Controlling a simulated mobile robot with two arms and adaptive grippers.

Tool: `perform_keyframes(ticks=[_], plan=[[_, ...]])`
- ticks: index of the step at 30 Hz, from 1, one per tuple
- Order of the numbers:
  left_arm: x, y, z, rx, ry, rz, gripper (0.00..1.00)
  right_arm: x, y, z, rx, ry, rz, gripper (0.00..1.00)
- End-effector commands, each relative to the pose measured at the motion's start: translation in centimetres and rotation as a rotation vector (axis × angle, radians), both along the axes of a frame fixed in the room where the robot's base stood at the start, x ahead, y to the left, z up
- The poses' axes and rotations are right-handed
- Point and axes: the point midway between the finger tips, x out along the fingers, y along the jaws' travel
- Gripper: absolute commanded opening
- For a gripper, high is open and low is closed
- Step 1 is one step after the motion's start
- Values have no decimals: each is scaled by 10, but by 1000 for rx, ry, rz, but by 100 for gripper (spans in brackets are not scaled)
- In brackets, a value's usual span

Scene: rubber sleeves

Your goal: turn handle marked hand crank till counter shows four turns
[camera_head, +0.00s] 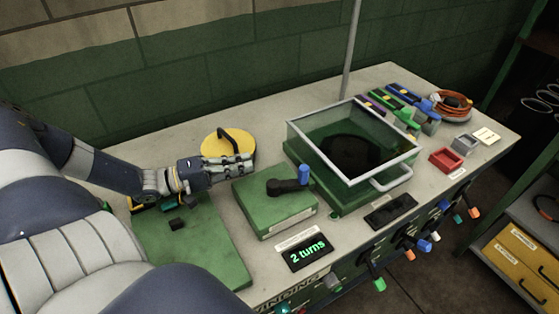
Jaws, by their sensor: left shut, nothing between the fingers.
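The hand crank sits on a green box (274,209) near the middle of the bench. It has a black arm (286,187) and an upright blue knob (303,173) at its right end. A counter display (307,252) in front of the box reads "2 turns" in green. My left gripper (245,166) is shut and empty, to the left of the blue knob and apart from it, over the front of a yellow disc (226,143) with a black handle. My right gripper is not in view.
A clear-lidded green box (352,150) with a grey handle stands right of the crank. Small coloured blocks, a red tray (445,159) and an orange coil (453,103) lie at the bench's far right. A thin grey pole (351,50) rises behind. Coloured knobs line the front edge.

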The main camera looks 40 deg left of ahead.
Motion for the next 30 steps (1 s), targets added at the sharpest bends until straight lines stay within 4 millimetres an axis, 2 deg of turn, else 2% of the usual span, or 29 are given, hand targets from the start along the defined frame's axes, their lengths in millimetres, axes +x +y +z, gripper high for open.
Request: perform_keyframes(ticks=[4,8,18,25,27,30], plan=[[-2,5,-5,-76,70,27,0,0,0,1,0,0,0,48],[6,0,-6,-87,75,30,0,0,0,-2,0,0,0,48],[57,-31,-5,-87,67,29,0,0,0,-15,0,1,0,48],[84,-48,-4,-84,68,28,0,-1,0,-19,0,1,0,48],[78,-61,-1,-86,76,26,0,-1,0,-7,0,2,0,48],[74,-73,-2,-86,76,27,0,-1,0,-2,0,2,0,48]])
